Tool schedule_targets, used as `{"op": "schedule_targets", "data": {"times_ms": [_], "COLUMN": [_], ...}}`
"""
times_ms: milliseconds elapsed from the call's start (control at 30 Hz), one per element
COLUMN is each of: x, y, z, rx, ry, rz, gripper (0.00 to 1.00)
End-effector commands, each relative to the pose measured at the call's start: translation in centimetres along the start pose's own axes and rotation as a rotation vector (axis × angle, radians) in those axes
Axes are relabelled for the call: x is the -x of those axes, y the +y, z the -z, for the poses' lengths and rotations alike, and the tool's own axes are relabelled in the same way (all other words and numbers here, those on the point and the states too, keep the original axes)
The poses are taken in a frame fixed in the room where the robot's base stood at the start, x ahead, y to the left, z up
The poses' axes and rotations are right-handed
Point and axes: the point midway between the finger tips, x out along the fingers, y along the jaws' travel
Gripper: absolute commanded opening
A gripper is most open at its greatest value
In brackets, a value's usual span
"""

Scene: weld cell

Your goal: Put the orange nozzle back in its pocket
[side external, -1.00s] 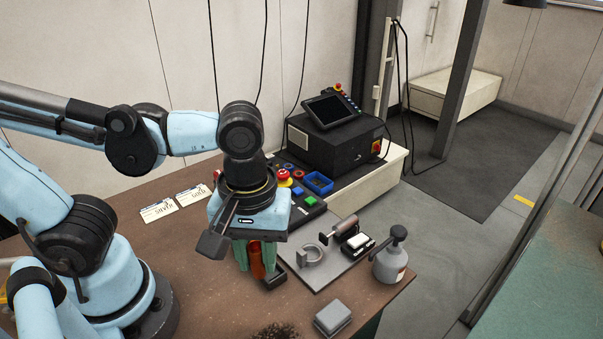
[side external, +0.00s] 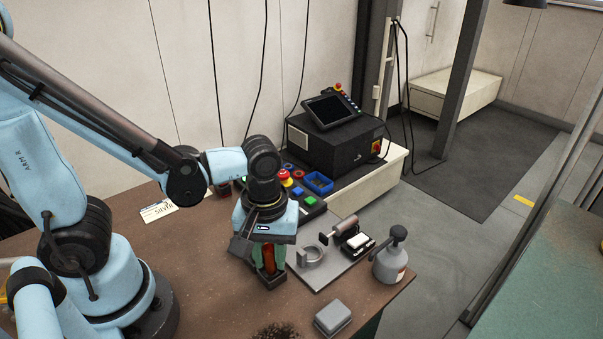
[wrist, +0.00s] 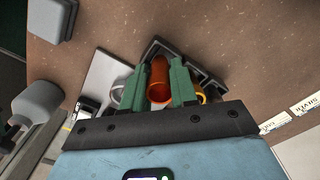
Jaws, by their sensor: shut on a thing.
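My gripper (side external: 268,260) points down over the table with its green fingers shut on the orange nozzle (side external: 269,257). In the wrist view the nozzle (wrist: 159,78) stands between the two green fingers (wrist: 180,82). A dark pocketed holder (wrist: 200,72) lies right behind and below the nozzle in that view. In the side view the holder (side external: 272,280) is mostly hidden by the gripper, with its near end showing. I cannot tell whether the nozzle's lower end is inside a pocket or just above it.
A grey plate with a ring clamp (side external: 313,256) stands right of the gripper. A grey spray bottle (side external: 389,262) and a grey block (side external: 333,318) are near the table's right edge. A button panel (side external: 310,205) and blue bin (side external: 318,182) are behind.

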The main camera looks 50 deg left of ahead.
Motion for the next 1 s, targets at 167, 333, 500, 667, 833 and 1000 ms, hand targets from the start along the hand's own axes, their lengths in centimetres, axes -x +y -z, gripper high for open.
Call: {"op": "schedule_targets", "data": {"times_ms": [167, 333, 500, 667, 833, 1000], "x": [-0.4, -0.4, -0.7, -1.1, -1.6, -1.6], "y": [0.0, 0.0, 0.0, 0.0, 0.0, 0.0], "z": [0.0, 0.0, 0.0, 0.0, 0.0, 0.0], "rx": [0.0, 0.0, 0.0, 0.0, 0.0, 0.0], "ry": [0.0, 0.0, 0.0, 0.0, 0.0, 0.0], "rz": [0.0, 0.0, 0.0, 0.0, 0.0, -0.001], "gripper": [0.0, 0.0, 0.0, 0.0, 0.0, 0.41]}}
